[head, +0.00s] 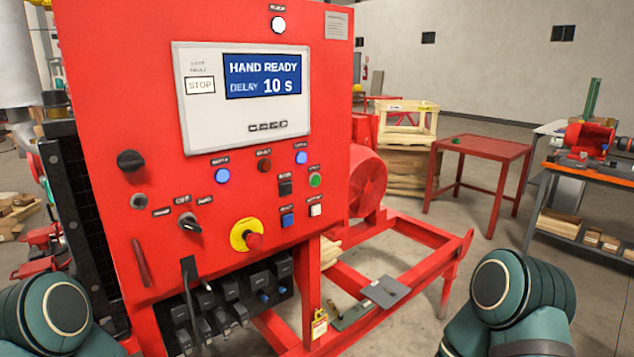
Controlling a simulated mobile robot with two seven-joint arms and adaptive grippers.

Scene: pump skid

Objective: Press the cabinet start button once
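The red control cabinet (130,100) fills the left and middle of the head view. A round green button (315,180) sits on the right part of its front face, under a small label too blurred to read surely; it looks like the start button. The cabinet's display (262,76) reads "HAND READY" and "DELAY 10 s". Nothing touches the green button. Parts of my arms show at the bottom left and bottom right corners, well apart from the button. Neither of my grippers is in view.
Near the green button are a black switch (285,187), a white button (315,210), a blue button (287,219) and lit blue lamps (222,176). A red emergency stop (252,241) on a yellow ring protrudes lower down. A red skid frame (400,300) extends to the right.

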